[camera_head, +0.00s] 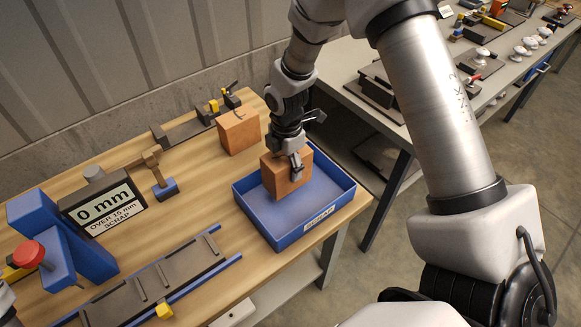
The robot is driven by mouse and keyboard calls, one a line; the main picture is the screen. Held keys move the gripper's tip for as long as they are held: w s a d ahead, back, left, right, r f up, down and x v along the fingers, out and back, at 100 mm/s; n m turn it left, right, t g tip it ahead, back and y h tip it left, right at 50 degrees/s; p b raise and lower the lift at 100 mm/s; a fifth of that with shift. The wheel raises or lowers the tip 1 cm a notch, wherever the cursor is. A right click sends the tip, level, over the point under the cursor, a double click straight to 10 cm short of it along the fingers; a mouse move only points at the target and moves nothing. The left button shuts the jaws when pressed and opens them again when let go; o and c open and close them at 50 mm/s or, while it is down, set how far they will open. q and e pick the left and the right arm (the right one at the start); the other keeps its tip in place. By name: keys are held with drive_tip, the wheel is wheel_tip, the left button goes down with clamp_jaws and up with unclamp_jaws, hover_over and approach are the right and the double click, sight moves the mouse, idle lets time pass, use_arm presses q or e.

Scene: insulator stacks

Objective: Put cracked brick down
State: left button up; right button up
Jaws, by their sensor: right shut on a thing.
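An orange-brown brick (285,180) is held in my right gripper (296,163), over the inside of the blue tray (281,240) labelled SCRAP. The gripper is shut on it from above. I cannot tell whether the brick touches the tray floor. No crack shows clearly on this brick. A second brick (239,131) stands on the wooden table behind the tray, with a dark crack-like mark near its top. My left gripper is not in view.
A gauge with a display reading 0 mm (103,206) stands on the left of the table (200,222). A dark rail fixture (155,285) lies in front. Another bench (345,95) with parts stands at the back right. The tray's right part is empty.

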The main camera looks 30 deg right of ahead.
drive_tip(key=f, duration=0.4)
drive_tip(key=shift+w+d+f, duration=0.15)
drive_tip(key=shift+d, duration=0.05)
drive_tip(key=shift+a, duration=0.15)
drive_tip(key=shift+f, duration=0.1)
drive_tip(key=o, duration=1.6)
wheel_tip(320, 180, up, 12)
drive_tip(key=shift+r+b, duration=0.2)
drive_tip(key=shift+b, duration=0.4)
